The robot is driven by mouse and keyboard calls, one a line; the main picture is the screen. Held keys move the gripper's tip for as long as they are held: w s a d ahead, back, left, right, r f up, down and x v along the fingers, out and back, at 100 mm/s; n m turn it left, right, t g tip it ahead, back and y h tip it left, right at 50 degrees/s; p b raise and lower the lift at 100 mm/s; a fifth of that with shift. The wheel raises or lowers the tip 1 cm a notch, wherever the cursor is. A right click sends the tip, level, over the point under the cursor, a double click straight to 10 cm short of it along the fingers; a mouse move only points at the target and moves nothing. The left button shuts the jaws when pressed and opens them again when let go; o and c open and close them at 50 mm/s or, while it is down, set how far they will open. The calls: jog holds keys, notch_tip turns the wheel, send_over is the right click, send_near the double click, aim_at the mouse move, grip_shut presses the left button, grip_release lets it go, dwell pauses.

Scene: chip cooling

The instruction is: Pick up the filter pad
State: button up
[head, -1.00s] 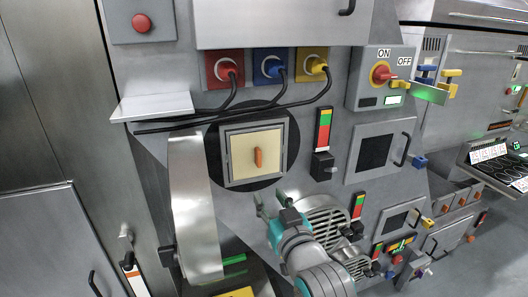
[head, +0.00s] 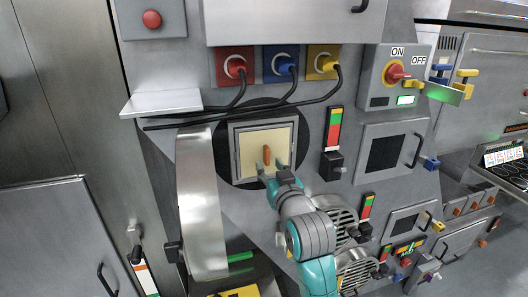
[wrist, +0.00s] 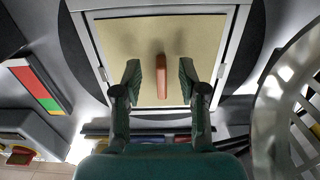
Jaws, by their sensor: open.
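The filter pad (head: 253,141) is a pale yellow square panel set in a grey frame on the machine's front, with an orange upright handle (head: 267,154) at its middle. In the wrist view the pad (wrist: 200,32) fills the top centre, and its handle (wrist: 161,76) stands between my fingers. My gripper (head: 271,167) is open in front of the pad's lower half. In the wrist view the two fingers of my gripper (wrist: 160,82) are spread on either side of the handle, with a gap on each side. I cannot tell how deep the fingers reach.
A curved metal cover (head: 200,205) stands open left of the frame. Black cables run above it from the red, blue and yellow sockets (head: 280,66). A red-green gauge (head: 334,128) is at the right. A ribbed round part (head: 345,222) lies below right.

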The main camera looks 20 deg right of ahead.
jog(key=shift+w, duration=0.85)
jog(key=shift+c, duration=0.3)
grip_shut()
jog(key=shift+r, duration=0.15)
